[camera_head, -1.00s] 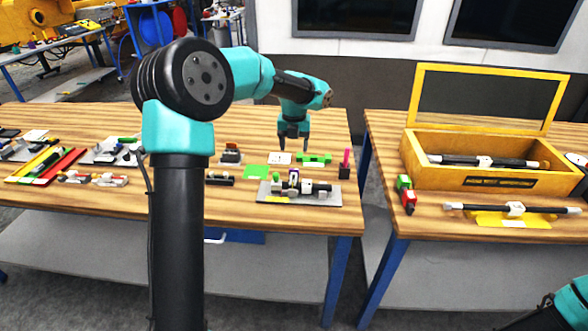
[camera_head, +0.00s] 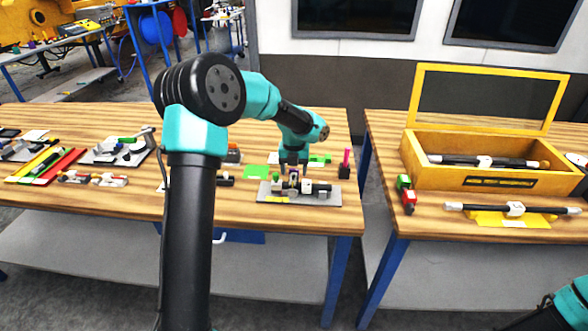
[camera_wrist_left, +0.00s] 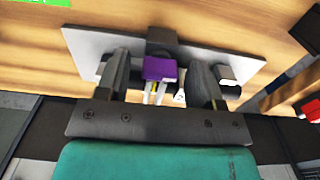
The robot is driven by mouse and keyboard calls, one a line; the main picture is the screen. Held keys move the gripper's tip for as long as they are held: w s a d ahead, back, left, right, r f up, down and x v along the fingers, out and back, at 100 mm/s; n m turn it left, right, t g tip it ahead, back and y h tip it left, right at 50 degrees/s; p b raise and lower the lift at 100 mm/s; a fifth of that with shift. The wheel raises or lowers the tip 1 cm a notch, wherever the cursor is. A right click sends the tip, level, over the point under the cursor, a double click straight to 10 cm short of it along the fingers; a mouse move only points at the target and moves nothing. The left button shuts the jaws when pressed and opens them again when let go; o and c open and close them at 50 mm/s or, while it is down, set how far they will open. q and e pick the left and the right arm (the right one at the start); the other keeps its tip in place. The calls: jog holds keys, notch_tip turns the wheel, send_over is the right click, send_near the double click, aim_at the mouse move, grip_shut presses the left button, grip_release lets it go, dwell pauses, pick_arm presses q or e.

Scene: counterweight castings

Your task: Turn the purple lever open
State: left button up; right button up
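The purple lever (camera_wrist_left: 160,69) lies between the spread fingers of my left gripper (camera_wrist_left: 161,76) in the left wrist view, with a gap to each finger. In the head view the lever is small and mostly hidden by the gripper (camera_head: 293,166), which points down over the fixture. The lever belongs to a fixture on a grey plate (camera_wrist_left: 215,58) with black and white parts. The grey plate also shows in the head view (camera_head: 268,193) near the table's front right. My right gripper is out of view.
A green pad (camera_head: 255,172) lies left of the fixture. A black block with a pink peg (camera_head: 346,160) stands to its right. A gap separates this table from the right one, which holds a yellow open box (camera_head: 480,182) and a red and green part (camera_head: 406,197).

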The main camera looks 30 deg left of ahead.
pick_arm(q)
jog(key=c, duration=0.9)
jog(key=shift+n, duration=0.4)
jog(key=n, duration=0.8)
jog(key=shift+n, duration=0.4)
jog(key=n, duration=0.4)
jog(key=shift+n, duration=2.2)
